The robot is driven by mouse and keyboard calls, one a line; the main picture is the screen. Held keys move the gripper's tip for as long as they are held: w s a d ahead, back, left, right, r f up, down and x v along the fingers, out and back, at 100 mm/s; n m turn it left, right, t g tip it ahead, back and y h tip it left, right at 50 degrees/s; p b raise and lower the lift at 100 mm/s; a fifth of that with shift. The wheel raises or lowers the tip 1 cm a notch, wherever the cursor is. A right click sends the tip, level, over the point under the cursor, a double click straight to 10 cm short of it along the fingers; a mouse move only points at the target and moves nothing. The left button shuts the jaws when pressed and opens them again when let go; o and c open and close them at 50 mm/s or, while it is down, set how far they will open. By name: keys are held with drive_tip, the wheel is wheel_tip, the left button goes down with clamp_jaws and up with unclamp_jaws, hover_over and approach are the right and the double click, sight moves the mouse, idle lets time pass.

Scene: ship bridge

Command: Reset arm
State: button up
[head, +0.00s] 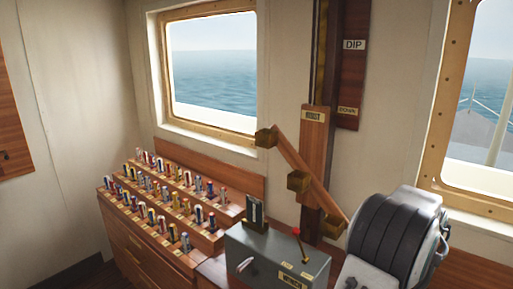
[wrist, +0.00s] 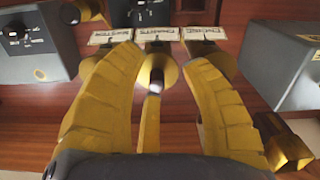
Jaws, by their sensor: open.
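My gripper (wrist: 162,58) shows in the wrist view as two thick yellow ribbed fingers spread well apart. Between the fingers is a thin brass-coloured rod (wrist: 150,122) with a pale rounded tip; I cannot tell whether a finger touches it. Just beyond the fingertips are several brass knobs under a row of three cream labels (wrist: 160,34), whose lettering is too blurred to read. The fingers partly cover the knobs. I cannot make out my gripper in the head view.
In the head view, stepped racks (head: 128,220) hold several rolled flags at left. A grey box (head: 275,262) with a red-tipped lever (head: 297,236) stands at centre. A slanted wooden bar (head: 305,178) with brass blocks and a dark ribbed drum (head: 392,240) are to its right. Grey boxes (wrist: 30,45) flank the wrist view.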

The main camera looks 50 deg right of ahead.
drive_tip(key=w+a+r, duration=0.2)
drive_tip(key=w+a, duration=1.1)
drive_tip(key=a, duration=0.4)
drive_tip(key=w+a+r+n+t, duration=0.2)
drive_tip(key=a+n, duration=0.5)
drive_tip(key=a, duration=0.5)
drive_tip(key=w+a+r+n+t, duration=0.2)
drive_tip(key=w+a+n, duration=0.3)
drive_tip(key=a, duration=0.7)
drive_tip(key=shift+a+r+n, duration=0.25)
drive_tip(key=shift+r+n, duration=0.65)
drive_tip(key=shift+n, duration=0.2)
drive_tip(key=shift+w, duration=0.1)
